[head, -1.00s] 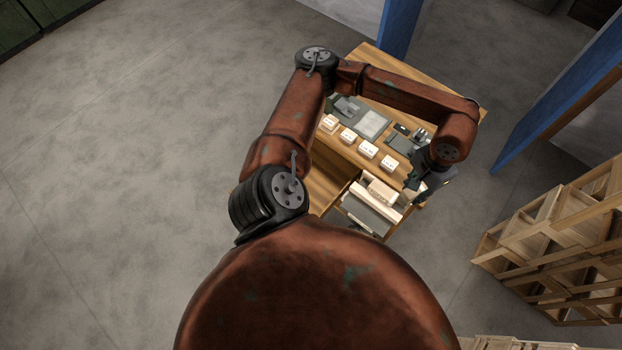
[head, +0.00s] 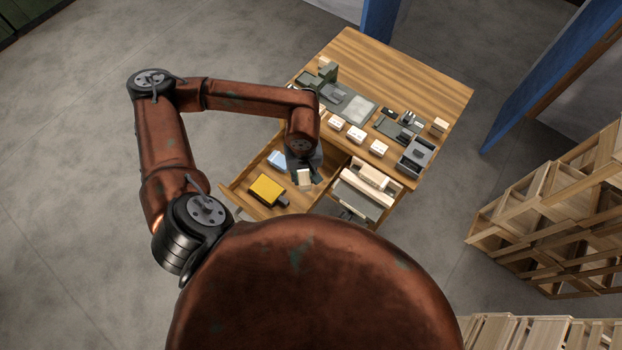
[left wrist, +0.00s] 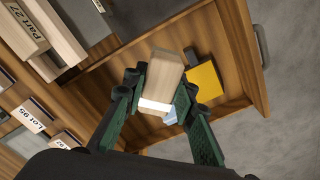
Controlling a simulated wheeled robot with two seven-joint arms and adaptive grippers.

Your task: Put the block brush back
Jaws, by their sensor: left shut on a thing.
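The block brush (left wrist: 163,72), a pale wooden block with a white band near one end, is held between the green-black fingers of my left gripper (left wrist: 160,92). In the head view the left gripper (head: 303,166) is over the open left drawer (head: 240,193), with the brush (head: 304,180) showing below it. I cannot tell exactly how high the brush is above the drawer floor. A yellow block-like thing (head: 267,190) with a dark part and a light blue thing (head: 277,159) lie in this drawer. My right gripper is not in view.
A second open compartment (head: 352,206) to the right holds pale blocks, one labelled "Part 27". The wooden bench top (head: 420,85) carries several labelled white boxes (head: 355,134) and grey trays (head: 416,155). Wooden crates (head: 560,210) stand at the right.

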